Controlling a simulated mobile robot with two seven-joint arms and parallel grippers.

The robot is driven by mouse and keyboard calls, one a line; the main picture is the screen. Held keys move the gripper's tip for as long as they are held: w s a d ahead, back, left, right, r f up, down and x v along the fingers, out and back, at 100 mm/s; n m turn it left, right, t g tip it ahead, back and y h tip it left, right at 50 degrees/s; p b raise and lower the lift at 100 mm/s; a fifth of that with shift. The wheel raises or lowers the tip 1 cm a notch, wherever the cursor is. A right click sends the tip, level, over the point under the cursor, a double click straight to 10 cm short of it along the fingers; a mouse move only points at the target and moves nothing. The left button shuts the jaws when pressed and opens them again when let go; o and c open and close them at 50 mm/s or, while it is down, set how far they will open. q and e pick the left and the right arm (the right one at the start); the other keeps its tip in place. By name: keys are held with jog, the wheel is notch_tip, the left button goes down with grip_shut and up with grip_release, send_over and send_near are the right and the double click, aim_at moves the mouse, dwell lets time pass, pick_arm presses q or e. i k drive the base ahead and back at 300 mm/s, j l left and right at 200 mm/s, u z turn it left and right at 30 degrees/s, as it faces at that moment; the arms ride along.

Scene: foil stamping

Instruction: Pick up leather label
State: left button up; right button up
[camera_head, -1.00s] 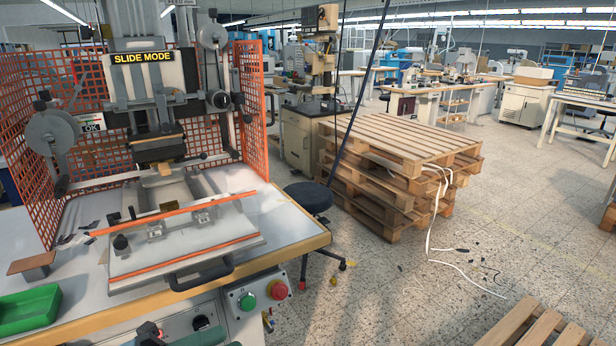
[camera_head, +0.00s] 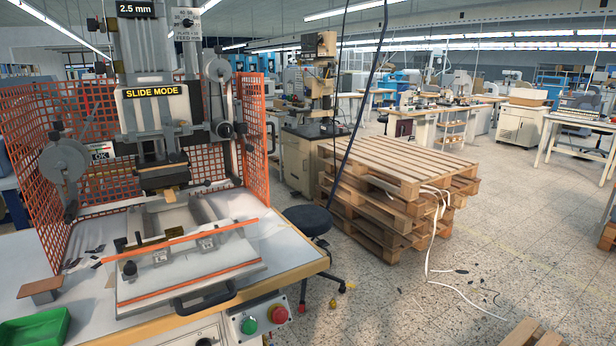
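A flat brown piece (camera_head: 41,286), which looks like the leather label, lies at the left of the machine table on a small block or stand. The foil stamping machine (camera_head: 150,105) stands behind it to the right, marked "SLIDE MODE". Its slide plate (camera_head: 190,275) with orange strips and a black handle is at the front of the table. Neither of my grippers shows in the head view, so I cannot see how they stand relative to the brown piece.
A green tray (camera_head: 34,328) sits at the table's front left corner. Orange mesh guards (camera_head: 255,135) flank the machine. A black stool (camera_head: 308,220) and stacked wooden pallets (camera_head: 385,190) stand to the right. The floor (camera_head: 400,300) in front of the pallets is mostly open.

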aim_at(33, 289)
jog(key=u, duration=1.5)
